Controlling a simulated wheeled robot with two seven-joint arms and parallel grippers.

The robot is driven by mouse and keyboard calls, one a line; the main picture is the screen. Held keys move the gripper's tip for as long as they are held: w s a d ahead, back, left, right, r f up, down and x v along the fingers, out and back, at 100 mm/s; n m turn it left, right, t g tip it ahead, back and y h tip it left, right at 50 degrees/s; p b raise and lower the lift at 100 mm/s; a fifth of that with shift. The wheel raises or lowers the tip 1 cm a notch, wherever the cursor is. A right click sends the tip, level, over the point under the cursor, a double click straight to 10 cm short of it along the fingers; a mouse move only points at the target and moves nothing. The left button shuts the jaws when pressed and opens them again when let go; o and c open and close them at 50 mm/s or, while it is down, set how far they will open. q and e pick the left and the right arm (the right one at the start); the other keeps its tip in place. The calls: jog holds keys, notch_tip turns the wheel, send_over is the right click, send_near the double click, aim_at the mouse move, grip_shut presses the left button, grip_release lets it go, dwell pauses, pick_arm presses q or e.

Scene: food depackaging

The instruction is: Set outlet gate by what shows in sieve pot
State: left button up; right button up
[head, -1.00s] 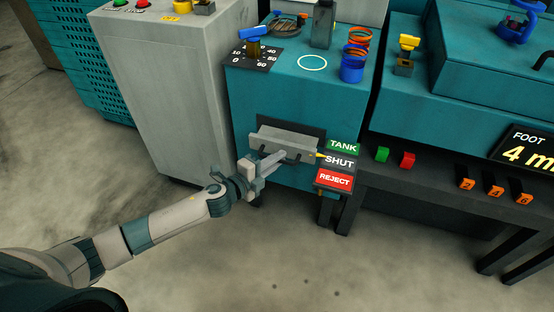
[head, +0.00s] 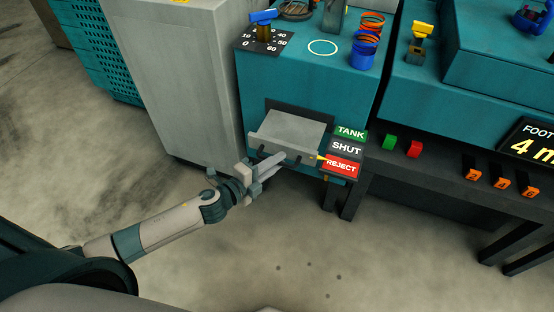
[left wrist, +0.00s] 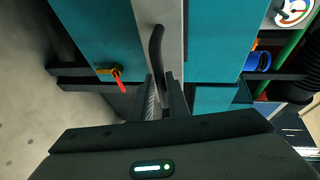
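The outlet gate (head: 290,135) is a grey flap low on the front of the teal machine, standing out from its dark opening. Its yellow pointer (head: 320,157) is at the upper part of the red REJECT label (head: 341,167), below SHUT (head: 345,148) and TANK (head: 350,132). My left gripper (head: 268,168) is at the gate's front edge. In the left wrist view its fingers (left wrist: 162,98) close around the dark gate handle (left wrist: 156,52). A round dark pan (head: 297,9), possibly the sieve pot, is cut by the top edge; its contents are unclear. My right gripper is out of view.
A grey cabinet (head: 190,80) stands left. A dark bench with green and red blocks (head: 414,149) stands right. The front floor is clear.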

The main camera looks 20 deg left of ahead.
pick_arm(q)
jog(key=shift+s+a, duration=0.1)
jog(key=shift+s, duration=0.1)
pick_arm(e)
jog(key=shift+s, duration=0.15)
pick_arm(q)
jog(key=b+v, duration=0.1)
jog(key=v, duration=1.6)
jog(key=shift+s+r, duration=0.15)
jog(key=shift+s, duration=0.05)
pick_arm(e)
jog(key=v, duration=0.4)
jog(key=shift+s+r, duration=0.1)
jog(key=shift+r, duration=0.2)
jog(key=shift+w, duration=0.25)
